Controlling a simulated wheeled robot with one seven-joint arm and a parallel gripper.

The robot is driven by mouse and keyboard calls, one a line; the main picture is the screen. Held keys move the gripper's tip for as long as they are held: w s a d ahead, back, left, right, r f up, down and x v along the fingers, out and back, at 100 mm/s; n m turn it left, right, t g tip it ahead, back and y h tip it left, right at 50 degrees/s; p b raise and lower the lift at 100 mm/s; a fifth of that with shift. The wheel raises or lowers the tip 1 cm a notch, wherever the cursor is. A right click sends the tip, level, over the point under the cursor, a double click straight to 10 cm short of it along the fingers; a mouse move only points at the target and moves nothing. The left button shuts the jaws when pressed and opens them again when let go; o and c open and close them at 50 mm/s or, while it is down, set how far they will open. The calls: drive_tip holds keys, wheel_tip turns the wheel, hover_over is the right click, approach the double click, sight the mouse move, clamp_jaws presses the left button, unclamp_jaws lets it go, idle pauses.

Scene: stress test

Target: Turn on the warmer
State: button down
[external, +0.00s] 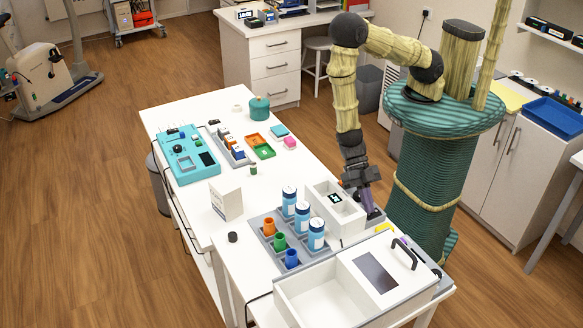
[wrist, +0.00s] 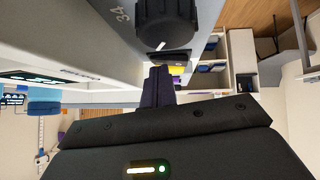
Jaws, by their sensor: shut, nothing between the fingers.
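The warmer appears to be the white box with a dark display (external: 346,217) near the right edge of the table in the external view. Its white side (wrist: 75,40) fills the upper left of the wrist view, with a lit display at its lower left. A black knob (wrist: 167,22) with a white pointer line sits on a grey panel marked 34. My gripper (external: 371,211) points down beside the box's right side. In the wrist view my gripper (wrist: 158,72) has its dark fingers together and empty, just below the knob; contact cannot be told.
A large white lidded unit (external: 310,303) stands at the front of the table. Blue-and-white bottles (external: 289,200) and coloured cups (external: 279,241) stand in a grey rack left of the box. A teal device (external: 185,160) lies farther back. The table's middle has free room.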

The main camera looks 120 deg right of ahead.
drive_tip(key=shift+s+f, duration=0.1)
drive_tip(key=shift+s, duration=0.1)
drive_tip(key=shift+s+r+b, duration=0.2)
drive_tip(key=shift+s+b, duration=0.1)
drive_tip(key=shift+s, duration=0.35)
drive_tip(key=shift+r+p, duration=0.45)
drive_tip(key=shift+r, duration=0.15)
drive_tip(key=r+p, duration=0.1)
drive_tip(key=r, duration=0.1)
drive_tip(key=r+p, duration=0.1)
drive_tip(key=shift+s+r+p, duration=0.25)
drive_tip(key=shift+r+p, duration=0.05)
drive_tip(key=shift+p, duration=0.05)
drive_tip(key=w+b+v, duration=0.1)
drive_tip(key=v, duration=0.8)
drive_tip(key=shift+s+d+b, duration=0.3)
drive_tip(key=shift+s+d, duration=0.05)
drive_tip(key=shift+s, duration=0.2)
drive_tip(key=shift+f, duration=0.1)
